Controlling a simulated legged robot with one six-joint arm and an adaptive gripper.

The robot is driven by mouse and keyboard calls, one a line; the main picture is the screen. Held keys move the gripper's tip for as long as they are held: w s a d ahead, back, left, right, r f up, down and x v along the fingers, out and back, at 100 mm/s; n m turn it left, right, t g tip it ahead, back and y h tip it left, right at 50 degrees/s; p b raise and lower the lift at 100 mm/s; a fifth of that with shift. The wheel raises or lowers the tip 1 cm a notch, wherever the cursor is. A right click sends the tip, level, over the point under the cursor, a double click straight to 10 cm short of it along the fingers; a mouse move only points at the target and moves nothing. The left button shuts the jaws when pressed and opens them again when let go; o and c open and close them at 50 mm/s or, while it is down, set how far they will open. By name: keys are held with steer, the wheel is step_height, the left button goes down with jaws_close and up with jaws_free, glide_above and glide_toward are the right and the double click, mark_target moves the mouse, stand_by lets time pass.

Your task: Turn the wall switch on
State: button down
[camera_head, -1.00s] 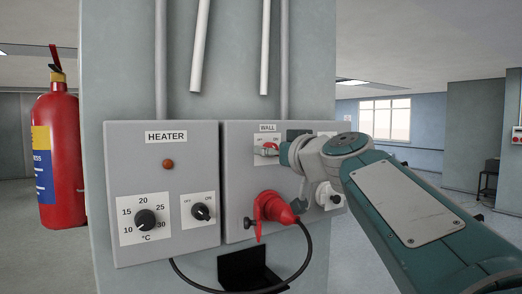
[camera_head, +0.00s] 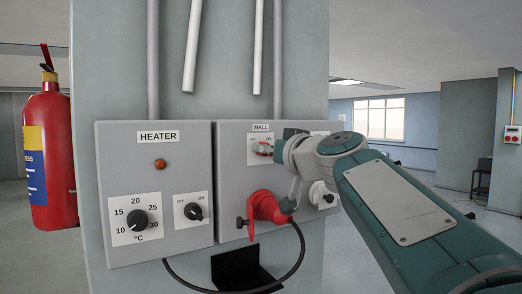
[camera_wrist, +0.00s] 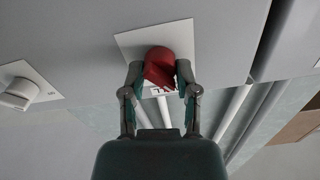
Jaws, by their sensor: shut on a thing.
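The wall switch (camera_head: 261,149) is a red knob on a white plate under the WALL label, on the right grey panel (camera_head: 232,200). In the wrist view the red knob (camera_wrist: 159,62) sits between the two fingers of my gripper (camera_wrist: 160,74). The fingers are shut on its sides. In the head view my gripper (camera_head: 277,151) reaches the knob from the right and hides part of its plate. The exact angle of the knob against its OFF and ON marks is hard to read.
A red plug (camera_head: 266,207) with a black cable sits just below the switch. The heater panel (camera_head: 150,245) with its dials is at the left. A fire extinguisher (camera_head: 48,165) stands far left.

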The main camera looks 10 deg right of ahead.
steer(key=m, duration=0.8)
steer(key=shift+d+f, duration=0.1)
steer(key=m, duration=0.4)
steer(key=shift+w+m, duration=0.1)
steer(key=shift+m, duration=0.2)
steer(key=shift+f+m, duration=0.15)
steer(key=shift+m, duration=1.65)
steer(key=shift+f, duration=0.1)
steer(key=shift+c, duration=1.8)
jaws_free()
